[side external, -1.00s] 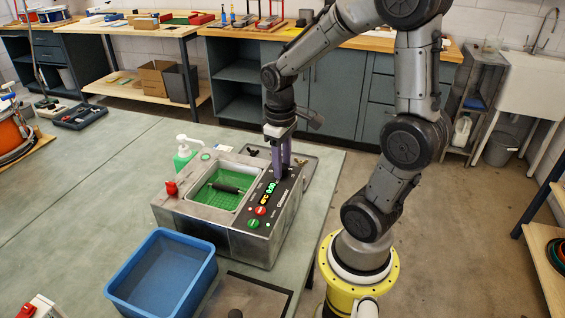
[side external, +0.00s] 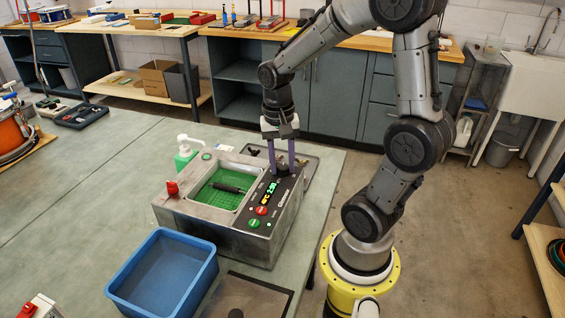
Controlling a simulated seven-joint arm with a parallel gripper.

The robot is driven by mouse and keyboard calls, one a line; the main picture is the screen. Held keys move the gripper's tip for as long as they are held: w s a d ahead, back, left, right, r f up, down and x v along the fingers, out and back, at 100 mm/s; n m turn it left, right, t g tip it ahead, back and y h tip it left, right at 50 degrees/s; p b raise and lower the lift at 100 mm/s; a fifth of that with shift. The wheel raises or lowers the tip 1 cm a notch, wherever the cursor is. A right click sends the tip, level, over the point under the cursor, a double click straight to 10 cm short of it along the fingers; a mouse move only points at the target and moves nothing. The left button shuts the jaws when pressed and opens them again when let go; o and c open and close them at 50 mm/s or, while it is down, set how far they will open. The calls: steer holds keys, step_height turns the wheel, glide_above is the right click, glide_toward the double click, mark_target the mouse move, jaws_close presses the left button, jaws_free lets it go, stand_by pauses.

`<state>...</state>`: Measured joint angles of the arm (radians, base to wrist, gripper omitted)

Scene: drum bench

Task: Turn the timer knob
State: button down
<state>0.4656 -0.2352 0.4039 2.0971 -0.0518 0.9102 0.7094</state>
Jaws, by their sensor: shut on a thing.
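The timer knob (side external: 282,170) is a dark knob on the black control panel of a metal bath unit (side external: 235,205), towards its back right. My gripper (side external: 282,168) points straight down over the panel, with its two purple fingers side by side, one on each side of the knob. It is shut on the knob, and the fingers partly hide it. The lit display (side external: 268,193) in front of the knob shows orange and green characters, too small to read surely.
The unit has a red knob (side external: 172,188) at its left, red (side external: 261,211) and green (side external: 254,223) buttons, and an open basin (side external: 222,210) with a dark-handled green mesh.

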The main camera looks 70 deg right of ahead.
mark_target(279, 165)
steer(key=m, duration=0.4)
steer(key=shift+d+r, duration=0.1)
steer(key=shift+w+m, duration=0.1)
steer(key=shift+m, duration=2)
steer(key=c, duration=0.5)
jaws_free()
step_height(279, 165, up, 14)
steer(key=shift+w, duration=0.3)
steer(key=shift+d, duration=0.1)
